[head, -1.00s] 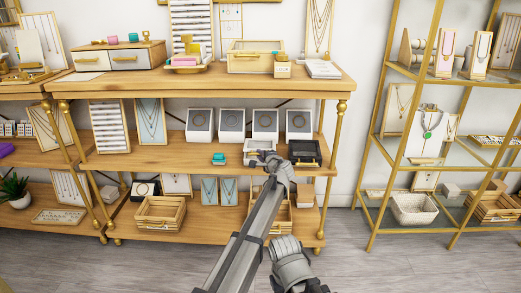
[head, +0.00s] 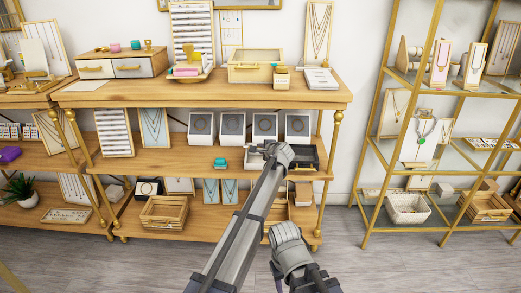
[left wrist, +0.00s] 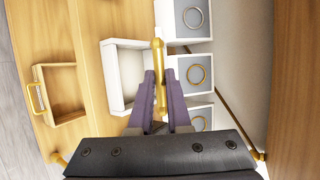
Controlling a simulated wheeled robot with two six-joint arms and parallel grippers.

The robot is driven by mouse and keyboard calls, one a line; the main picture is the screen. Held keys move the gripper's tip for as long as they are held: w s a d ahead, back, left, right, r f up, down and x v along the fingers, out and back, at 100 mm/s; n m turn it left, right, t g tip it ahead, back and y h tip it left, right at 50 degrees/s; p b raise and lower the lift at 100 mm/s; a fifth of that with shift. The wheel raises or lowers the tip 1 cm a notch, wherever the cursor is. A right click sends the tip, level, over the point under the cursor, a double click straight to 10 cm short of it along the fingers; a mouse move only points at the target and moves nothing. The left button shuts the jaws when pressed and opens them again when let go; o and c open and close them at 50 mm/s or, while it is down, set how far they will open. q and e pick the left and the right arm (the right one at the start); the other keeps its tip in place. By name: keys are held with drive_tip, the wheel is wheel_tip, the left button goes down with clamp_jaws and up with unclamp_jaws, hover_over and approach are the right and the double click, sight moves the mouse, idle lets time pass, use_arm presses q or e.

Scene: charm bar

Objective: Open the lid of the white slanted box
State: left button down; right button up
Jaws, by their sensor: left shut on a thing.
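The white slanted box (head: 253,161) sits on the middle shelf, partly hidden behind my left gripper. In the left wrist view the box (left wrist: 109,76) shows as a white-walled frame with its inside visible, so it looks at least partly open. My left gripper (left wrist: 157,92) is shut on a gold bar-shaped handle (left wrist: 158,62) at the side of the box nearer the ring boxes. The lid itself is hard to make out. In the head view the left gripper (head: 268,149) is over the box.
White ring boxes (head: 232,127) stand in a row behind. A black tray box (head: 307,158) sits close at right, and a small teal item (head: 221,162) at left. The upper shelf (head: 205,92) lies above. A wooden crate (head: 164,211) stands on the lower shelf.

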use_arm(q)
drive_tip(key=c, duration=0.9)
unclamp_jaws()
drive_tip(key=shift+o, duration=0.2)
use_arm(e)
drive_tip(key=shift+r, duration=0.1)
